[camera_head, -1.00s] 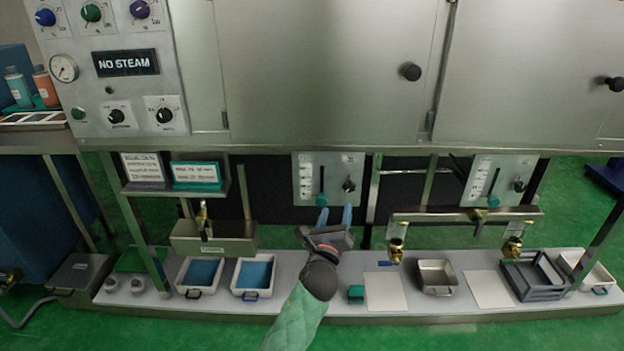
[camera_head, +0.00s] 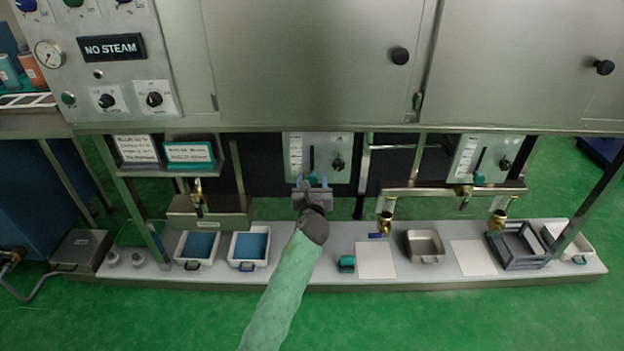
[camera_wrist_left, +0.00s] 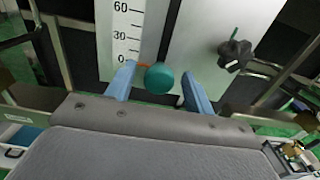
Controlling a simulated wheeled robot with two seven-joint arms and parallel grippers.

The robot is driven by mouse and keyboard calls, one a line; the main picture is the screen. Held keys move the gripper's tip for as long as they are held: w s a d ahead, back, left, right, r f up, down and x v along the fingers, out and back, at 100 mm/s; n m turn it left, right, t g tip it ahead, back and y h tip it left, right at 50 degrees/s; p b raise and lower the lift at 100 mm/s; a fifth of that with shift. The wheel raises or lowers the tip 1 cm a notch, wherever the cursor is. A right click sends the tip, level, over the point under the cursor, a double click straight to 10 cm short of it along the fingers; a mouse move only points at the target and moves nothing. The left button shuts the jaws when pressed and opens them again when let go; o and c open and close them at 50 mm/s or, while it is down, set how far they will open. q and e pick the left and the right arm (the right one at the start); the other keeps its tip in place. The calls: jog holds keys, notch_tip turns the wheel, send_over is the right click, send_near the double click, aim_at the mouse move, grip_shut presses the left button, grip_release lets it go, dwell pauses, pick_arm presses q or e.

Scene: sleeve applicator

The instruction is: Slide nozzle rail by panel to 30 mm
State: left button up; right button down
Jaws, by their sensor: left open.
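The near slide panel (camera_head: 296,156) is a pale plate under the machine with a dark vertical slot, a printed scale and a black knob (camera_head: 338,164). In the left wrist view the scale (camera_wrist_left: 126,32) reads 0, 30 and 60 going up. A teal slider knob (camera_wrist_left: 159,78) sits low on the slot, with an orange pointer (camera_wrist_left: 143,66) close to the 0 mark. My left gripper (camera_wrist_left: 160,84) is open, its two blue fingers on either side of the teal knob with gaps visible. In the head view my left gripper (camera_head: 312,182) covers the panel's lower part. My right gripper is not seen.
A second similar panel (camera_head: 466,160) hangs to the right. A brass-fitted rail (camera_head: 440,192) runs below it. Blue-lined trays (camera_head: 248,262), a metal pan (camera_head: 437,262) and a grey rack (camera_head: 505,262) stand on the low shelf. The closed cabinet (camera_head: 310,60) overhangs above.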

aim_at(312, 163)
pick_arm(q)
jog(key=shift+w, duration=0.65)
grip_shut()
jog(key=shift+r+p, duration=0.65)
jog(key=shift+p, duration=0.1)
notch_tip(312, 163, up, 2)
jog(key=p, duration=0.2)
jog(key=shift+p, duration=0.3)
grip_release()
jog(key=shift+f, duration=0.1)
jog(key=shift+s, duration=0.1)
